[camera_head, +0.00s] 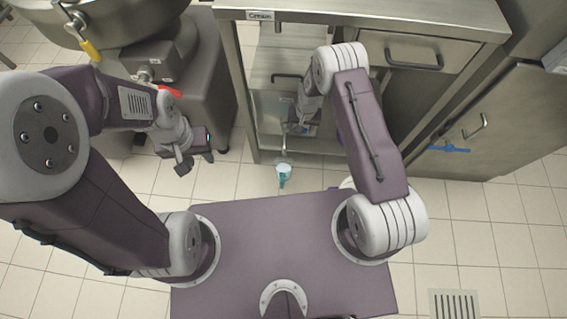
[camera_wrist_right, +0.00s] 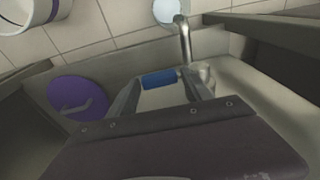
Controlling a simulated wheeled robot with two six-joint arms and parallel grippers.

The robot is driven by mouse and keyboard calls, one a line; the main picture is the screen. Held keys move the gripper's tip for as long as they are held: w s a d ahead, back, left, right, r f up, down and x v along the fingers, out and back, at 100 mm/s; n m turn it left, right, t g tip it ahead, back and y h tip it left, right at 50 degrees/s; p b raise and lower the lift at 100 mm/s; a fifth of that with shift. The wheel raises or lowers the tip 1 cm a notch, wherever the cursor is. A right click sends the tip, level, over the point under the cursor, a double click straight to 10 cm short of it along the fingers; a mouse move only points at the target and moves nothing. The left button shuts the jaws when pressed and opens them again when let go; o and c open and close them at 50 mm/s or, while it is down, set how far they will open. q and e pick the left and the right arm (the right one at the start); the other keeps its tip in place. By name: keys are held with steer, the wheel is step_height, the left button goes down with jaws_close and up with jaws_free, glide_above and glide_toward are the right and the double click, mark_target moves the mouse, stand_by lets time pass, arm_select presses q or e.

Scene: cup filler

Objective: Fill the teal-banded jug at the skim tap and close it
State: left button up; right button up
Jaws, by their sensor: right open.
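The teal-banded jug (camera_head: 284,174) stands below the metal spout (camera_head: 284,157) in the head view. In the right wrist view a pale round shape below the spout (camera_wrist_right: 184,38) looks like its top (camera_wrist_right: 167,12). My right gripper (camera_wrist_right: 162,80) is open, with its fingers on either side of a blue tap handle (camera_wrist_right: 158,79). Contact with the handle cannot be told. In the head view my right gripper is largely hidden by its own arm inside the cabinet. My left gripper (camera_head: 195,163) looks open and empty, left of the jug.
A round purple sign (camera_wrist_right: 78,97) with a pale symbol is beside the tap. A white container with a purple band (camera_wrist_right: 45,10) stands nearby. The steel counter marked "Cream" (camera_head: 365,12) overhangs the bay.

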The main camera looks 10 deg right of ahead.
step_height(320, 180, up, 9)
steer(key=s+p, duration=0.1)
steer(key=p, duration=0.4)
steer(key=shift+d, duration=0.15)
steer(key=shift+s, duration=0.1)
